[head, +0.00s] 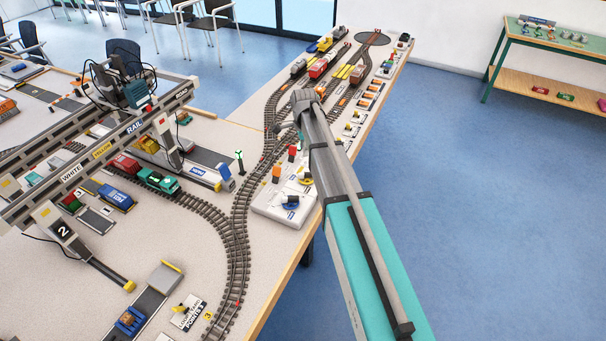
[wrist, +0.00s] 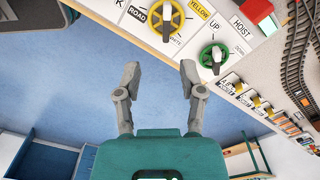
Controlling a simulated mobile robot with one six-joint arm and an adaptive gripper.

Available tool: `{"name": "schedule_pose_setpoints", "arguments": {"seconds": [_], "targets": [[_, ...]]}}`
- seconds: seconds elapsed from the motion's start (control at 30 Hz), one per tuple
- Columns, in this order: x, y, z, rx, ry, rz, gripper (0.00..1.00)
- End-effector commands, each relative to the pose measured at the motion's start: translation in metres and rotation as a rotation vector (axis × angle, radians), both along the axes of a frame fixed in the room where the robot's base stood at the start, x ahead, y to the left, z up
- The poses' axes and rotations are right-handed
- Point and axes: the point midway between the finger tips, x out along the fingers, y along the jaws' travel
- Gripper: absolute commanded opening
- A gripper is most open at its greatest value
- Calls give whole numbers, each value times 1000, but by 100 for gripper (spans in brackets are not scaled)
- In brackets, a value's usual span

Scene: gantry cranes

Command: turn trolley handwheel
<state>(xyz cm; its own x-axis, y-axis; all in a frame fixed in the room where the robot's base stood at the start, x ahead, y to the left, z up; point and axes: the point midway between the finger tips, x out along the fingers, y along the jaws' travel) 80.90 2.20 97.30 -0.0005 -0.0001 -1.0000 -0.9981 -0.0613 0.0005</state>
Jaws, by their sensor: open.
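The yellow handwheel (wrist: 170,18) with a pale hub sits on the white control panel (head: 262,206) at the top of the wrist view. Labels ROAD, YELLOW and WHITE surround it. In the head view a yellow wheel (head: 306,181) shows beside my arm. A green handwheel (wrist: 212,56) labelled UP, DOWN and HOIST is to its right in the wrist view. My gripper (wrist: 160,72) is open and empty, its fingertips apart from both wheels and over blue floor in the picture. In the head view my arm hides most of the gripper. The gantry crane (head: 75,169) stands left, with a trolley on its beam.
The panel also carries a blue knob (head: 291,203) and a red block (wrist: 256,11). Model rail tracks (head: 238,235) run beside it. A row of small labelled switches (wrist: 246,101) lines the table edge. The blue floor right of the table is clear up to a green bench (head: 497,65).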

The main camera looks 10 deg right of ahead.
Motion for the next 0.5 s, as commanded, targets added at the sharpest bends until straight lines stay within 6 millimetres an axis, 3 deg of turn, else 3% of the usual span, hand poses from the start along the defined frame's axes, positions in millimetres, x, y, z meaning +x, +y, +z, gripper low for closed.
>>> {"name": "schedule_pose_setpoints", "arguments": {"seconds": [0.13,0.5], "targets": [[11,1,0,0,0,-61,51],[11,1,0,0,0,-72,51]]}}
